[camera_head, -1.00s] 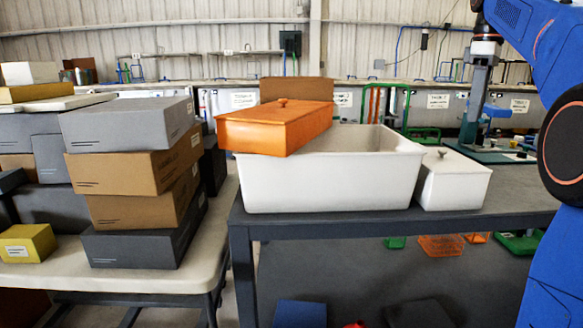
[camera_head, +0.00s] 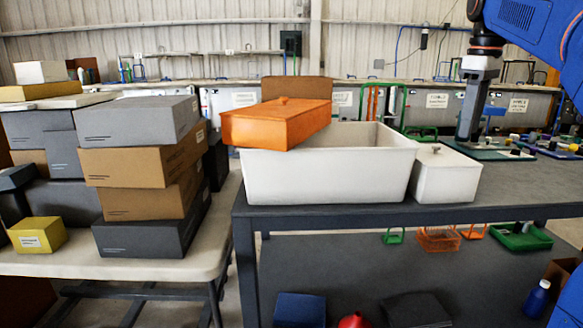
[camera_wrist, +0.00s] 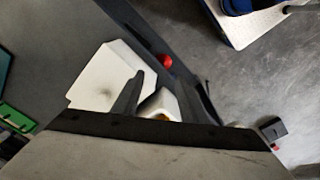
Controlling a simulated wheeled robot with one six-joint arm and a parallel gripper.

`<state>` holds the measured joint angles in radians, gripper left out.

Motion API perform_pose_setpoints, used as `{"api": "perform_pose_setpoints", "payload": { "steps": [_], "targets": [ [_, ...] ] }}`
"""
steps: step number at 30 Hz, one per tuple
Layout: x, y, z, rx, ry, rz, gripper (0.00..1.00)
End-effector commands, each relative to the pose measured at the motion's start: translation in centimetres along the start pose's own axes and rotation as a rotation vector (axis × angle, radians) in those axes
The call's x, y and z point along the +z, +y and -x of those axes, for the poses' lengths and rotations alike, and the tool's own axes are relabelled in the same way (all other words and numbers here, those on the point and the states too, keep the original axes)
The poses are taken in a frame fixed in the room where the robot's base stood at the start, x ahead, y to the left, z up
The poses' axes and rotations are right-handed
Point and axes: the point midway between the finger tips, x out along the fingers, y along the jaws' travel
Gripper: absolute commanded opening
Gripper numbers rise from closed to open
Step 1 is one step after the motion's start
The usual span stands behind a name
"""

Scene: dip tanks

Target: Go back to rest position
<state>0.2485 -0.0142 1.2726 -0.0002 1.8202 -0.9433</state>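My gripper (camera_head: 467,140) hangs pointing down over the dark table at the right of the head view, clear of the white containers. In the wrist view its two dark fingers (camera_wrist: 160,75) stand apart with nothing held between them. The blue arm reaches in from the upper right of the head view. A white tank (camera_head: 330,178) stands on the table, with an orange lidded box (camera_head: 277,124) resting tilted across its left end. A small white lidded box (camera_head: 445,176) stands just right of the tank.
Stacked grey and brown boxes (camera_head: 145,167) stand on a pale table (camera_head: 130,263) at left, beside a yellow box (camera_head: 37,236). The dark table (camera_head: 515,190) has bare surface at right. Green-framed benches line the back.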

Motion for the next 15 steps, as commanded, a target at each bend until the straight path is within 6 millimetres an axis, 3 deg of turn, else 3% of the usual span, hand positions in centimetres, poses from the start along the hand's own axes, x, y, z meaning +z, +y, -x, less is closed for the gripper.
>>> {"api": "perform_pose_setpoints", "payload": {
  "steps": [8, 15],
  "targets": [
    [1.6, -6.3, -4.3, 0.050, 0.050, -0.135, 0.39],
    [4.0, -12.3, -10.0, 0.087, 0.113, -0.276, 0.39]
  ]
}}
